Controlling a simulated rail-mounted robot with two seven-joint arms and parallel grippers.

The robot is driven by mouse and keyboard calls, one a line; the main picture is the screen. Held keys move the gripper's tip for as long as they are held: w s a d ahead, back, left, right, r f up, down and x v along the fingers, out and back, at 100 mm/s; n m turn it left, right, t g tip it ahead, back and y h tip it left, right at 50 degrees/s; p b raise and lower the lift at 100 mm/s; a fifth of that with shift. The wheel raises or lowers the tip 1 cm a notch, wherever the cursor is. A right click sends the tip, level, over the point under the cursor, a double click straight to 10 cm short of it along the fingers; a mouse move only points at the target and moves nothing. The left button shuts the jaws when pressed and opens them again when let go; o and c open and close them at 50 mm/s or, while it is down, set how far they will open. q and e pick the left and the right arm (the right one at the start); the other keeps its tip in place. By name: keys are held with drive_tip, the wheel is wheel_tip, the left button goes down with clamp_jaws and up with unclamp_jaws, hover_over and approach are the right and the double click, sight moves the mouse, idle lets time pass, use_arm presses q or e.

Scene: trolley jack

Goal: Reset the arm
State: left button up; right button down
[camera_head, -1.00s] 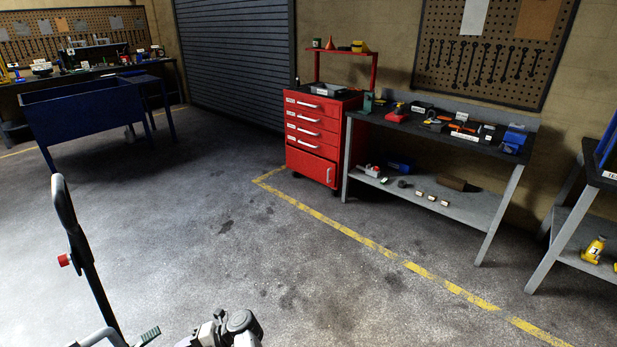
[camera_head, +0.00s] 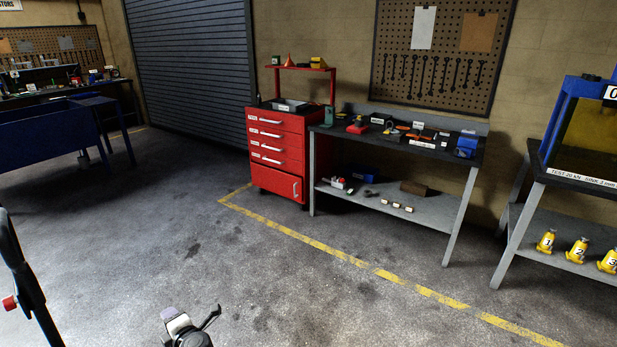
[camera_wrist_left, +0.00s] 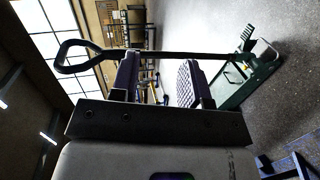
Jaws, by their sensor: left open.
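My left gripper (camera_head: 193,320) shows at the bottom of the head view, above bare floor. In the left wrist view its two fingers (camera_wrist_left: 158,80) are apart, and nothing is seen held between them. A black handle with a looped end (camera_wrist_left: 75,58) runs across the wrist view past the fingertips, towards a green jack (camera_wrist_left: 250,85) on the floor at the right. In the head view, part of a black handle (camera_head: 28,285) with a red knob (camera_head: 10,302) stands at the lower left edge. The jack body is out of the head view. My right gripper is not in view.
A red tool cabinet (camera_head: 276,155) and a grey workbench (camera_head: 400,208) with tools stand by the back wall. A bench (camera_head: 520,215) with numbered yellow bottle jacks is at the right. A blue bin-like table (camera_head: 40,140) is at the left. The middle floor is clear.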

use_arm(q)
drive_tip(key=w+d+r+m+t+h+p, duration=0.15)
drive_tip(key=r+m+t+h, duration=0.35)
drive_tip(key=r, duration=0.5)
drive_tip(key=w+d+r+m+t+h+b, duration=0.1)
drive_tip(key=w+r+m+t+h, duration=0.2)
drive_tip(key=r+m, duration=0.6)
drive_tip(key=s+d+r+m+g+h+p, duration=0.2)
drive_tip(key=s+d+r+m+h+p, duration=0.15)
drive_tip(key=s+r, duration=0.3)
drive_tip(key=s+d+r+m+g+p, duration=0.2)
drive_tip(key=s+d+r+m+p, duration=0.15)
drive_tip(key=s+p, duration=0.35)
drive_tip(key=s+d+r+m+g+p, duration=0.2)
drive_tip(key=s+d+r+m+p, duration=0.15)
drive_tip(key=s+p, duration=0.4)
drive_tip(key=s+d+r+m+g+p, duration=0.1)
drive_tip(key=s+d+r+m+p, duration=0.25)
drive_tip(key=s+p, duration=0.35)
drive_tip(key=s+d+f+g+p, duration=0.1)
drive_tip(key=s+g+p, duration=0.2)
drive_tip(key=s+p, duration=0.3)
drive_tip(key=s+d+f+m+g+p, duration=0.1)
drive_tip(key=s+p, duration=0.6)
drive_tip(key=s, duration=0.7)
drive_tip(key=d+g+h, duration=0.1)
drive_tip(key=g, duration=0.1)
drive_tip(key=shift+s+d+f+m+g, duration=0.15)
drive_tip(key=shift+d+f+m+g, duration=0.05)
drive_tip(key=shift+f+m+g, duration=0.1)
